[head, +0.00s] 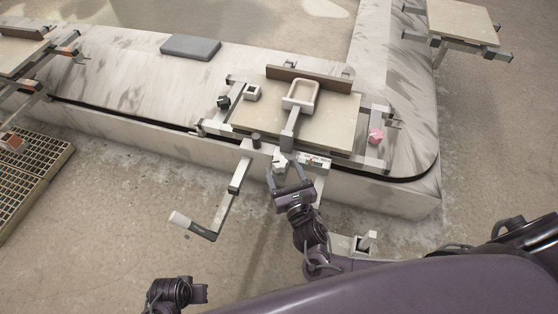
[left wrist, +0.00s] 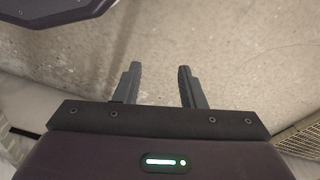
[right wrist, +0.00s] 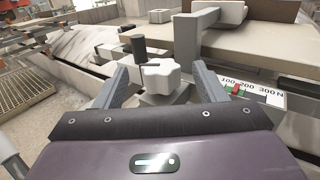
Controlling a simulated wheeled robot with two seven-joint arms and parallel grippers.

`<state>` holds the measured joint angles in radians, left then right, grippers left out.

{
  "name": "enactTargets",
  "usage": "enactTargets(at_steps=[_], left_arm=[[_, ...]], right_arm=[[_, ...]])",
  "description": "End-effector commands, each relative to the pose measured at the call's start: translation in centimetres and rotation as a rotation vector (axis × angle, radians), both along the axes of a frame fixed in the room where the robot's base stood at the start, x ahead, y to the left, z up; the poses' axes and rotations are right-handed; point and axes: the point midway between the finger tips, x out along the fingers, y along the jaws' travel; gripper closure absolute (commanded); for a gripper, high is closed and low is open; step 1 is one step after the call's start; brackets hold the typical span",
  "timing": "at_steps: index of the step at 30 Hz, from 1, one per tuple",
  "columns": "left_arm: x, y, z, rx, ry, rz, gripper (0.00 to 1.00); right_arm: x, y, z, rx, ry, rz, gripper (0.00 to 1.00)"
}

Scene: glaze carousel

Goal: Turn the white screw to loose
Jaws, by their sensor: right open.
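The white screw (right wrist: 162,77) is a lobed white knob on a grey block, in the middle of the right wrist view. In the head view it is small (head: 279,160), at the front edge of the carriage. My right gripper (head: 285,172) is open, with one finger on each side of the screw; I cannot tell whether they touch it. Its fingers also show in the right wrist view (right wrist: 160,88). A force scale (right wrist: 250,90) marked 100, 200, 300 N, with red and green marks, lies right of the screw. My left gripper (left wrist: 158,88) is open and empty above the floor.
A crank handle (head: 206,230) sticks out to the left of my right gripper. A dark upright post (right wrist: 138,47) stands just left of the screw. The carriage board (head: 340,115) bears a pale loop handle (head: 300,94). A pink knob (head: 376,136) sits on the right. A floor grate (head: 30,180) lies left.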

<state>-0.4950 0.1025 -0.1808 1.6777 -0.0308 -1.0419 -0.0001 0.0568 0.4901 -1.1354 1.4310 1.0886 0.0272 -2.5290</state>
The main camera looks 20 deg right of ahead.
Motion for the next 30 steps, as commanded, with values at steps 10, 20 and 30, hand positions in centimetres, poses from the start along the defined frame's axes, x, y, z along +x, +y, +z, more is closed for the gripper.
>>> enactTargets(at_steps=[10,20,30], left_arm=[[0.3,-0.4,2.0,-0.001,0.006,-0.009,0.64],[0.3,-0.4,2.1,-0.001,0.007,-0.01,0.64],[0.3,-0.4,2.1,-0.001,0.006,-0.009,0.64]], right_arm=[[3.6,0.1,-0.1,0.002,0.002,0.0,0.35],[3.6,0.1,0.0,0.003,0.003,0.0,0.46],[3.6,0.1,0.0,0.003,0.003,0.001,0.8]])
